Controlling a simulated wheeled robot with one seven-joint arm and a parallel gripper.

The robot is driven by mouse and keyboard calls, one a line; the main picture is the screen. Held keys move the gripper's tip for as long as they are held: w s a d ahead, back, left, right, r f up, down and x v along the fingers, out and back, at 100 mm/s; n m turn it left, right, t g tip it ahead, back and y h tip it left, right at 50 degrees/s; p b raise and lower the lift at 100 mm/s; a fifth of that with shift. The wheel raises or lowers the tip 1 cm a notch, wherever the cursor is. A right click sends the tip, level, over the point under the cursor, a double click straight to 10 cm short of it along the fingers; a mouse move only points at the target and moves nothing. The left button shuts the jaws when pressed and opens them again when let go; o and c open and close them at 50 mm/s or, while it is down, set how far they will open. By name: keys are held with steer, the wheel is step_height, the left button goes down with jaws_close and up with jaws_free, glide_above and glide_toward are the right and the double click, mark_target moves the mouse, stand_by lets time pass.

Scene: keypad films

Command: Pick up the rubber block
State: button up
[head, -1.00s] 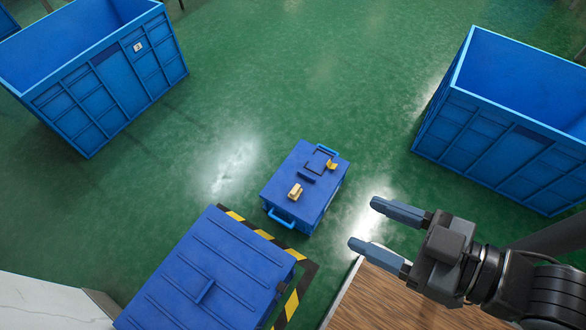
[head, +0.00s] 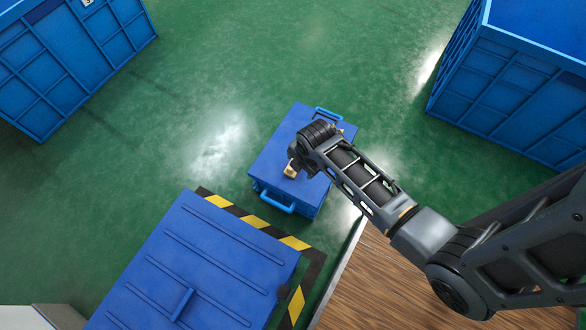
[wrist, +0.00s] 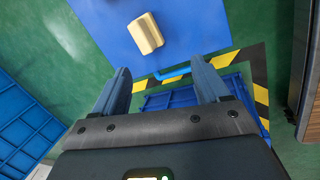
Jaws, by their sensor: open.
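The rubber block (head: 290,172), a small tan-yellow block, lies on top of a blue box (head: 268,163) on the floor. My arm's end hides part of the box lid in the head view. In the wrist view the block (wrist: 145,33) lies tilted on the blue lid (wrist: 190,28), beyond the fingertips and slightly left of the middle between them. My gripper (wrist: 161,72) is open and empty, with its fingers pointing toward the lid. In the head view its fingers are mostly hidden behind my wrist. No contact with the block shows.
A larger ribbed blue chest (head: 195,270) stands at the lower left, beside black-and-yellow floor tape (head: 245,217). Big blue bins stand at the upper left (head: 75,60) and upper right (head: 510,95). A wooden surface (head: 360,285) lies at the bottom.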

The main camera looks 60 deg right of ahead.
steer(key=w+d+f+n+g+b, duration=0.1)
steer(key=w+d+f+b, duration=0.1)
steer(key=w+d+f+n+g+y+b, duration=0.1)
steer(key=w+d+f+n, duration=0.1)
steer(key=w, duration=0.1)
steer(key=shift+f+b, duration=0.1)
steer(key=shift+b, duration=0.3)
steer(key=shift+a+f+b, duration=0.1)
steer(key=shift+f+b, duration=2.2)
steer(key=shift+f, duration=1.45)
steer(key=c, duration=1.2)
steer(key=shift+o, duration=0.2)
steer(key=shift+r, duration=0.15)
steer(key=shift+r+p, duration=0.5)
steer(key=shift+r, duration=0.05)
steer(key=r, duration=0.1)
steer(key=r+p, duration=0.2)
steer(key=shift+s+r, duration=0.25)
steer(key=shift+r, duration=0.1)
steer(key=s+d+r+p, duration=0.5)
steer(key=s+d+r, duration=0.1)
steer(key=s, duration=0.3)
steer(key=shift+s, duration=0.3)
